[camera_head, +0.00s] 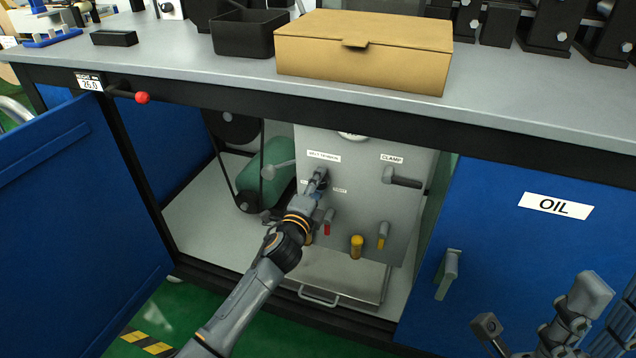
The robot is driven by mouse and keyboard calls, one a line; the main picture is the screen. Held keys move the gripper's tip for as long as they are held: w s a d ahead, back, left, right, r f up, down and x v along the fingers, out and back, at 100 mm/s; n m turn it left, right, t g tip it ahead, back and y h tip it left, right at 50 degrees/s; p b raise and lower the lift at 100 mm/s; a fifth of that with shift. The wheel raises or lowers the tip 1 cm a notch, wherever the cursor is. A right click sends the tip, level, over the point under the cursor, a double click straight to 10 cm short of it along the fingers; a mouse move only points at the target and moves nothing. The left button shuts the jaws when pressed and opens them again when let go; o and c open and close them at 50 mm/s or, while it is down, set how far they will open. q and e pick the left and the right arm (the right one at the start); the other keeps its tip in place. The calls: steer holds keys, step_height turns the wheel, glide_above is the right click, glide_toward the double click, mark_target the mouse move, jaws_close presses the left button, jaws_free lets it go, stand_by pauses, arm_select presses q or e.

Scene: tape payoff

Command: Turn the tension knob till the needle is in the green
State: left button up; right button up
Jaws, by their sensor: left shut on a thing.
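A grey panel (350,215) stands inside the open cabinet under the bench. My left gripper (318,182) reaches in from below and is shut on a dark knob (322,173), just under a small label that seems to read belt tension. The fingers and wrist hide part of the knob, so its turn is hard to tell. A white round face (353,136), perhaps a gauge, shows at the panel's top. The bench edge cuts it off, and no needle or green zone can be made out. My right gripper (538,309) is open and empty at the lower right, before the blue OIL door.
A clamp lever (404,179) sticks out right of the knob. Red and yellow fittings (357,246) sit below, above a metal tray (335,275). A green motor with a belt (265,170) is on the left. The open blue door (80,220) and OIL door (510,250) flank the opening.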

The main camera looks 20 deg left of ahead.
arm_select(q)
steer(key=shift+n, duration=0.6)
steer(key=o, duration=1.1)
steer(key=shift+f, duration=0.15)
steer(key=shift+o, duration=0.2)
steer(key=s, duration=1.2)
steer(key=shift+a, duration=0.25)
